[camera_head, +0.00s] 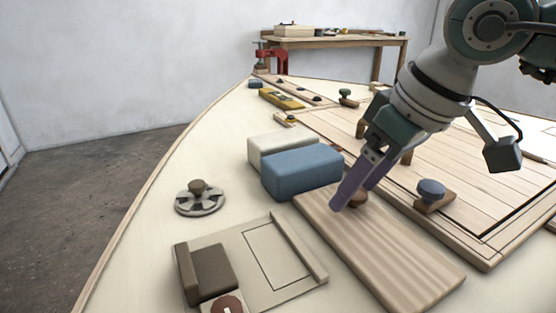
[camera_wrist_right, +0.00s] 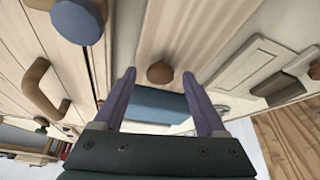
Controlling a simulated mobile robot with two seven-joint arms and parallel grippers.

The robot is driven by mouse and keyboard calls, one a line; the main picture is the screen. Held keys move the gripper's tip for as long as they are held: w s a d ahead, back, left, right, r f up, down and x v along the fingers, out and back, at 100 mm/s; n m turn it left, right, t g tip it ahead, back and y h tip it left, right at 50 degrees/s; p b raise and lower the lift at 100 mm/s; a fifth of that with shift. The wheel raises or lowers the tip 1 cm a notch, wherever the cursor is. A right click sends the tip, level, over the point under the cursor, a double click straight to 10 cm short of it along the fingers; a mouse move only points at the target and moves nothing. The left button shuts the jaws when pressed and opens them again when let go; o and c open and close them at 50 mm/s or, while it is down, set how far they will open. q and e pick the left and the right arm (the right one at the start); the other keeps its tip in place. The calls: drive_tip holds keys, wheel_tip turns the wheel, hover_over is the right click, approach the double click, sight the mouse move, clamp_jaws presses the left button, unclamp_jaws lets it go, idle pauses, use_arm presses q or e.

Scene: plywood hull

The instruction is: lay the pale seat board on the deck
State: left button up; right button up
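A light-brown striped wooden board (camera_head: 395,262), which I take as the seat board, lies flat in front of the planked panel in the head view. It also shows in the right wrist view (camera_wrist_right: 195,28). Its round brown knob (camera_head: 358,198) is near its far end. My right gripper (camera_head: 347,198) reaches down over that end with its purple fingers apart. In the right wrist view the knob (camera_wrist_right: 160,73) appears between the open fingertips (camera_wrist_right: 160,75); contact cannot be told. The cream deck (camera_head: 150,240) spreads around the board. My left gripper is out of view.
A blue block (camera_head: 302,172) and a cream block (camera_head: 282,147) stand just beyond the board. A blue-grey knob (camera_head: 431,191) is right of it. A tray with a dark block (camera_head: 208,270) and a round vent (camera_head: 200,200) lie left. Bare deck shows at left.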

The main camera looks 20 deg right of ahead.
drive_tip(key=p+v, duration=0.1)
drive_tip(key=v, duration=0.9)
drive_tip(key=shift+f, duration=0.15)
drive_tip(key=b+x, duration=0.1)
drive_tip(key=x, duration=0.9)
drive_tip(key=shift+f, duration=0.1)
wheel_tip(320, 180, up, 2)
drive_tip(key=shift+r+p, duration=0.1)
drive_tip(key=shift+p, duration=0.8)
drive_tip(key=shift+r+p, duration=0.4)
drive_tip(key=shift+r, duration=0.05)
drive_tip(key=shift+f, duration=0.1)
